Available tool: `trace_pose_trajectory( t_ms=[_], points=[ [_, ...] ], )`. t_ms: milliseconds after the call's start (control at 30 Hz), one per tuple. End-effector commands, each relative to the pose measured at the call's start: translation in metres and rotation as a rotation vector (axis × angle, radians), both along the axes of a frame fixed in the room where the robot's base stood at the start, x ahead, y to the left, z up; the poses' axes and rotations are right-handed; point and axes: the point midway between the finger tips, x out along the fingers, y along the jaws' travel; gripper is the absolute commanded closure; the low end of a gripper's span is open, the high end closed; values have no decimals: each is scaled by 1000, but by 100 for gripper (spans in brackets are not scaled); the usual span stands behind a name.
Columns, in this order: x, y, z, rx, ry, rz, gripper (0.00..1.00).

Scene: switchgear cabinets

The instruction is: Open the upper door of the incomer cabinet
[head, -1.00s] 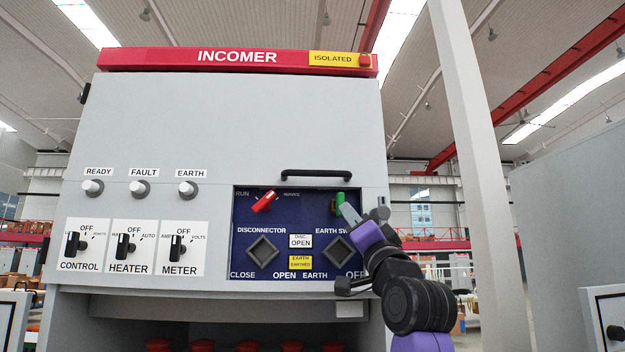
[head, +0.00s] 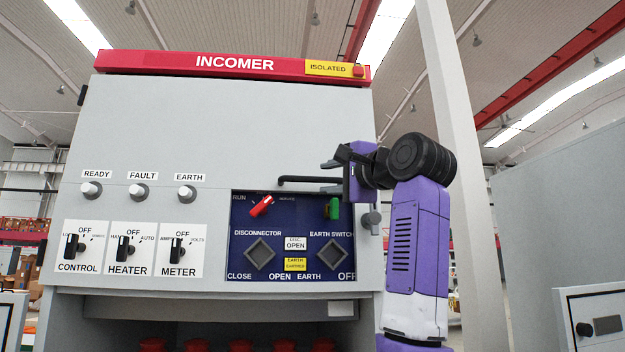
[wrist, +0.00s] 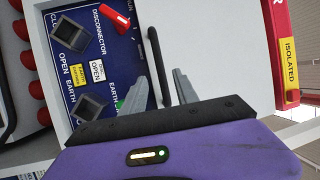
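The incomer cabinet (head: 225,120) has a plain grey upper door (head: 230,130) with a black bar handle (head: 300,180) near its lower right. The door appears shut. In the wrist view the handle (wrist: 156,60) runs between the fingers of my gripper (wrist: 164,78). The fingers are apart, one on each side of the bar's near end, with a visible gap to it. In the head view my gripper (head: 327,177) is at the handle's right end and hides that end. I cannot tell whether a finger touches the bar.
Below the handle is a blue panel (head: 270,225) with a red switch (head: 261,206), a green switch (head: 333,209) and two square sockets. Knobs and lamps sit at the left. A white pillar (head: 455,150) and another grey cabinet (head: 560,215) stand at the right.

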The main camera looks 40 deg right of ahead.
Motion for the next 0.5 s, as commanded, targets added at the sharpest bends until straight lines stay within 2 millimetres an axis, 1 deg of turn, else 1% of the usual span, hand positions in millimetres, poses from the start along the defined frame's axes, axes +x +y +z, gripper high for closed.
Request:
trace_pose_trajectory(
  t_ms=[300, 500],
  points=[
    [45, -10, 11, -1, 3, -2, 64],
    [65, -14, 14, -3, 0, -2, 64]
  ],
)
